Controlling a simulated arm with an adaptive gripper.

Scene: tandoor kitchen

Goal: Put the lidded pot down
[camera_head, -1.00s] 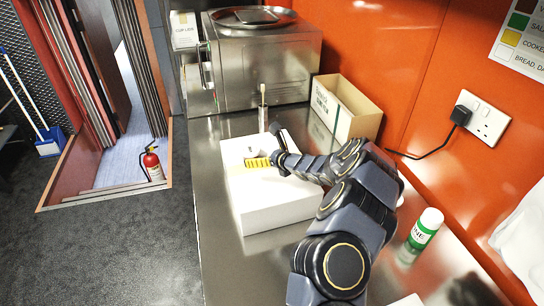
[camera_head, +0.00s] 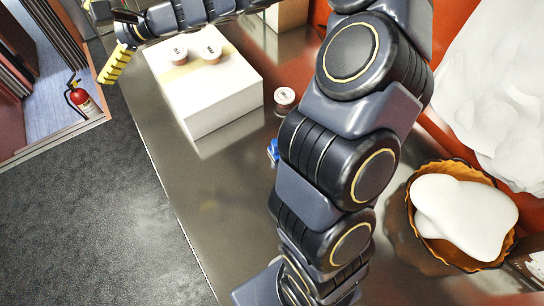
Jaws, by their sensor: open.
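Three small lidded pots show, each with a pale lid and brownish side. Two stand side by side on top of the white box: the left pot (camera_head: 179,53) and the right pot (camera_head: 210,52). The third pot (camera_head: 284,98) is beside the box, on the counter side near my arm. I cannot tell which one the task means. My gripper (camera_head: 114,62) is open at the upper left, beyond the box's left edge and apart from all three pots. One yellow-padded finger shows clearly; the other is hard to make out. Nothing is seen between the fingers.
The white box (camera_head: 222,103) stands on the steel counter (camera_head: 225,195). A small blue thing (camera_head: 272,150) lies partly behind my arm. A brown fluted bowl (camera_head: 428,240) with white contents is at the right. The counter's front left is clear. A fire extinguisher (camera_head: 82,98) stands on the floor.

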